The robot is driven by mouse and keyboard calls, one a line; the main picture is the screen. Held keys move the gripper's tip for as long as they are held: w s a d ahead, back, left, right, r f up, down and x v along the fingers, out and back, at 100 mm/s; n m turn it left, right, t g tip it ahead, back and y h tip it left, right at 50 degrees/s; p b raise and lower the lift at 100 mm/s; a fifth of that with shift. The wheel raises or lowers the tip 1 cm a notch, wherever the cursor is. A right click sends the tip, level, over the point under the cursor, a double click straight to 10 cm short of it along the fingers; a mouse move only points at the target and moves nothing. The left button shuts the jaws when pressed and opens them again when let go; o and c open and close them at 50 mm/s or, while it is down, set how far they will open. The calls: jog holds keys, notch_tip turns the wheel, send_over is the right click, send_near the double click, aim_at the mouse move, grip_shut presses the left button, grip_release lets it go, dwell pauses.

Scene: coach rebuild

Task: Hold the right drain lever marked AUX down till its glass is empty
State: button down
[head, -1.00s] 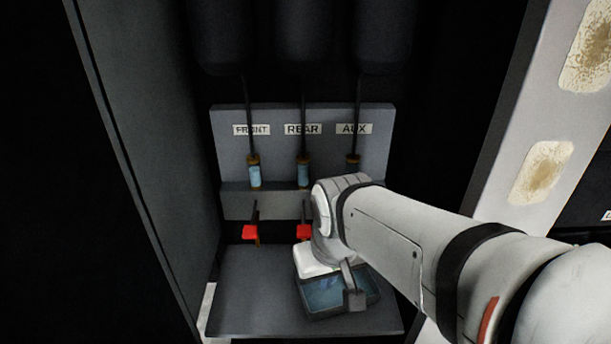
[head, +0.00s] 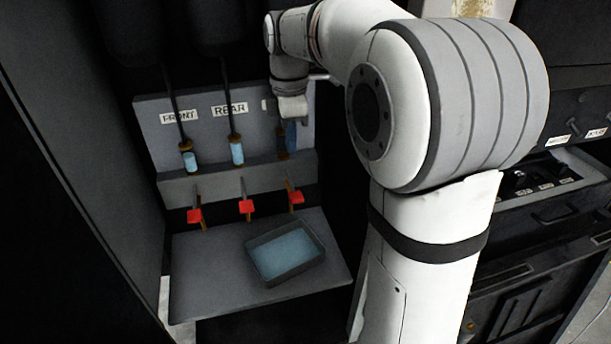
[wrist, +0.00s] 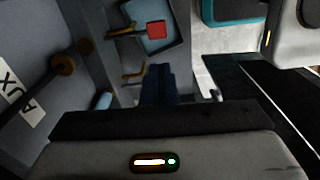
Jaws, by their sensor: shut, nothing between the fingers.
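The red-tipped AUX lever (head: 296,198) is the rightmost of three below the panel, sitting much like the other two. It also shows in the wrist view (wrist: 157,30). My gripper is shut and empty, raised above the lever and apart from it. Its dark fingers (wrist: 158,85) are close together in the wrist view. In the head view my wrist covers the AUX label and part of the AUX glass. The AUX label (wrist: 22,105) shows in the wrist view. The AUX glass (wrist: 73,54) looks dark there between brown fittings; no light-blue fill is visible.
The FRONT glass (head: 190,160) and REAR glass (head: 237,152) look light blue. Their levers (head: 194,215) (head: 246,206) hang left of the AUX one. A dark tray (head: 317,262) with blue liquid rests on the grey shelf (head: 205,275). A tall wall stands at left.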

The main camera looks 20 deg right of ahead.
aim_at(296, 198)
jog(key=shift+w+d+r+n, duration=0.15)
jog(key=shift+w+d+n, duration=0.1)
jog(key=shift+w+n, duration=0.1)
notch_tip(296, 198, down, 14)
jog(key=shift+f, duration=0.1)
dwell(0.6)
jog(key=b, duration=0.1)
jog(key=f+t+b, duration=0.1)
jog(key=b, duration=0.1)
jog(key=shift+s+f, duration=0.2)
jog(key=shift+f, duration=0.1)
notch_tip(296, 198, down, 3)
jog(key=t+b, duration=0.2)
jog(key=b, duration=0.5)
jog(key=shift+s+r+t, duration=0.1)
jog(key=shift+s+t, duration=0.05)
jog(key=shift+t, duration=0.15)
jog(key=shift+r+p, duration=0.4)
jog(key=shift+p, duration=0.1)
